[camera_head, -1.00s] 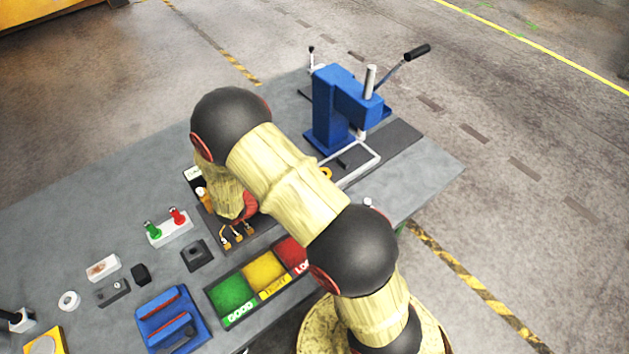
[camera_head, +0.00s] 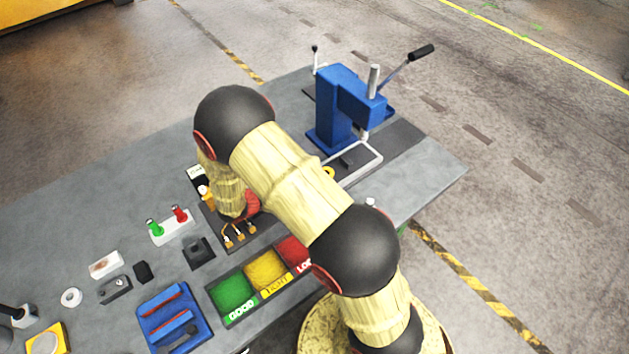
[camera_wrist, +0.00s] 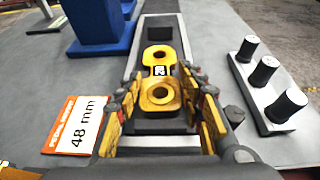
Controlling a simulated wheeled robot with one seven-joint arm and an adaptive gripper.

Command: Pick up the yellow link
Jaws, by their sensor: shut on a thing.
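In the head view my arm hides the gripper. A small yellow ring (camera_head: 328,172) shows just past my arm there; I cannot tell if it is the link.
A blue press (camera_head: 340,110) stands at the table's far right. A white "48 mm" card (camera_wrist: 78,125) lies left of my gripper, and a block with three dark pegs (camera_wrist: 268,90) stands right. Green, yellow and red bins (camera_head: 263,273) are at the front edge.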

